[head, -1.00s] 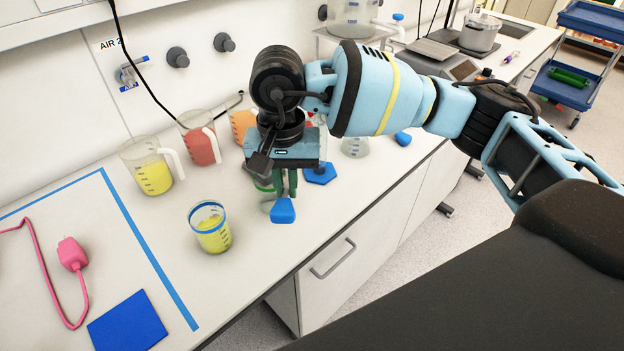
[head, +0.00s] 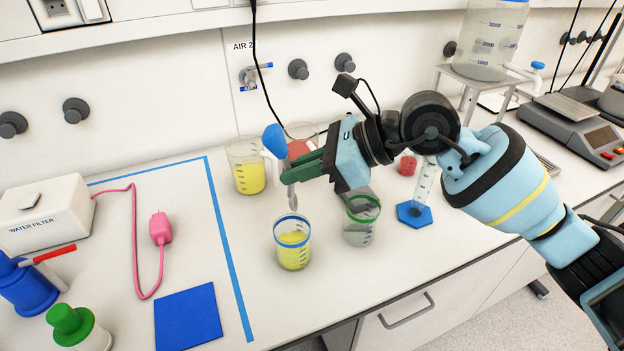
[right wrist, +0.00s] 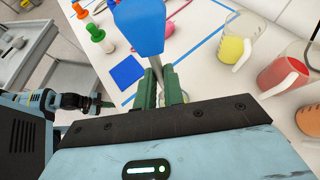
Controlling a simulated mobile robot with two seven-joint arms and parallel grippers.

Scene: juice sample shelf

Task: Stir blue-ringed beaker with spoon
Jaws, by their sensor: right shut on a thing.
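The blue-ringed beaker (head: 293,243) stands upright on the counter with yellow liquid in it. My right gripper (head: 296,170) is shut on a spoon (head: 291,195) with a blue handle end. The spoon is nearly upright, blue end up, with its metal lower end just above the beaker's rim. It appears apart from the rim, though the exact gap is hard to judge.
A green-ringed beaker (head: 361,222) stands close to the right. Yellow (head: 249,178) and red (head: 300,148) pitchers stand behind. A blue hexagonal base (head: 413,215) with a clear cylinder is further right. A blue mat (head: 188,318) and pink plug (head: 160,228) lie left.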

